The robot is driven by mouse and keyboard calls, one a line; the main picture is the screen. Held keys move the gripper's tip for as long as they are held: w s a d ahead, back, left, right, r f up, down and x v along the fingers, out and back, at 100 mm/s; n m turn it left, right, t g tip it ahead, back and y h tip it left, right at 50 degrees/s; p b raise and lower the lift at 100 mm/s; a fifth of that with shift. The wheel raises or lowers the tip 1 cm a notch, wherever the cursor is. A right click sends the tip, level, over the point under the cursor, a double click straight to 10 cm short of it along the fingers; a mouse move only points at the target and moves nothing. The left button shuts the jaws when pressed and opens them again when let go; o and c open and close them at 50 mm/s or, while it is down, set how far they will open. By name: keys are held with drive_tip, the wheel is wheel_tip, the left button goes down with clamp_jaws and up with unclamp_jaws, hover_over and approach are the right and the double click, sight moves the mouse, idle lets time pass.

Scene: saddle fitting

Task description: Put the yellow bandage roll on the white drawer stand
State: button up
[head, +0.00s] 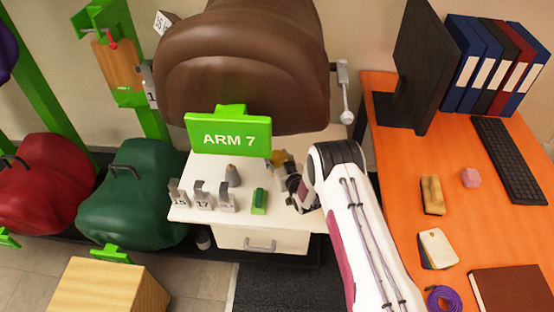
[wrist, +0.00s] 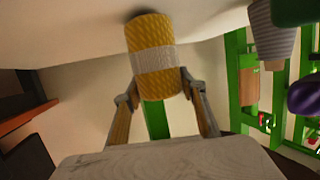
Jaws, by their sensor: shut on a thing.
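The yellow bandage roll (wrist: 152,35) with a pale band around its middle is between the fingertips of my gripper (wrist: 160,88) in the wrist view. My gripper is shut on it. In the head view the roll (head: 279,157) is partly hidden behind my gripper (head: 287,170), over the back right of the white drawer stand (head: 215,165). The stand's pale top (wrist: 80,35) fills the upper part of the wrist view. The roll's far end is at or close to that top; I cannot tell whether it touches.
A grey cone-shaped thing (head: 233,176), numbered grey holders (head: 203,196) and a green block (head: 259,201) stand on the drawer stand. A brown saddle (head: 240,60) and the green ARM 7 sign (head: 229,135) rise behind it. An orange desk (head: 395,160) is at the right.

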drive_tip(key=shift+f, duration=0.4)
drive_tip(key=shift+f, duration=0.1)
drive_tip(key=o, duration=1.2)
drive_tip(key=shift+c, duration=0.2)
drive_tip(key=v, duration=1.2)
drive_tip(key=shift+w, duration=0.1)
idle(0.6)
